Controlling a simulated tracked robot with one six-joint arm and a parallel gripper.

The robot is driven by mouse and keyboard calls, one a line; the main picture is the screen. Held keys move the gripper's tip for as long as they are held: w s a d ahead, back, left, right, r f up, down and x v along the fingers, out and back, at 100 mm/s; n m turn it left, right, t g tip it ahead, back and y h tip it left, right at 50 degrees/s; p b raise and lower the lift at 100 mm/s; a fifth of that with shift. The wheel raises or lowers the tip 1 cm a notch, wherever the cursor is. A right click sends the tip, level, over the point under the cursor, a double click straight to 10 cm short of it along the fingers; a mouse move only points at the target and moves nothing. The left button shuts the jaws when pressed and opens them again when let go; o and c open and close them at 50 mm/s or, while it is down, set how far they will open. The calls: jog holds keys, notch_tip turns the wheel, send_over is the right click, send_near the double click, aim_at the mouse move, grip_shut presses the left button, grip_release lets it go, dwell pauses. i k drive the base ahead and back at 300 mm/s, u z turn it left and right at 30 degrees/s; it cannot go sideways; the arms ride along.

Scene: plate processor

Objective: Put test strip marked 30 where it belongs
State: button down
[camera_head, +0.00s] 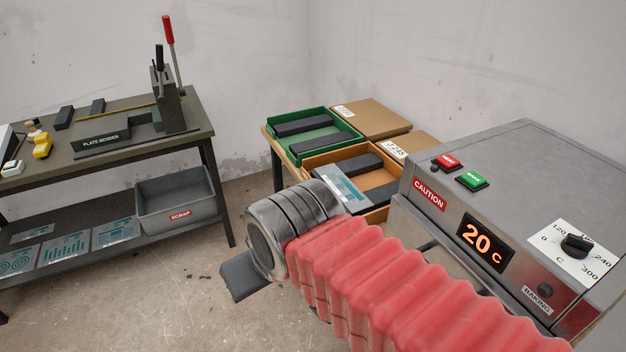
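My arm's red ribbed sleeve and grey wrist reach in from the lower right. A dark flat piece (244,275) sticks out below the wrist; I cannot tell whether it is a gripper finger or a held strip. My fingertips cannot be made out. Dark strips lie in the green tray (354,151) and the orange tray (307,162) on the side table. Two more dark strips (64,117) lie on the bench at left. No strip shows a readable 30. The plate bender (100,141) stands on that bench, with a red-handled lever.
The oven-like machine (520,150) at right reads 20 C, with red and green buttons and a dial. A grey scrap bin (180,208) and printed sheets are on the bench's lower shelf. A teal-printed plate (341,184) lies at the orange tray. Floor between the tables is open.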

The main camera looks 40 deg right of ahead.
aim_at(351, 197)
jog(key=i, duration=1.35)
jog(key=z, duration=0.05)
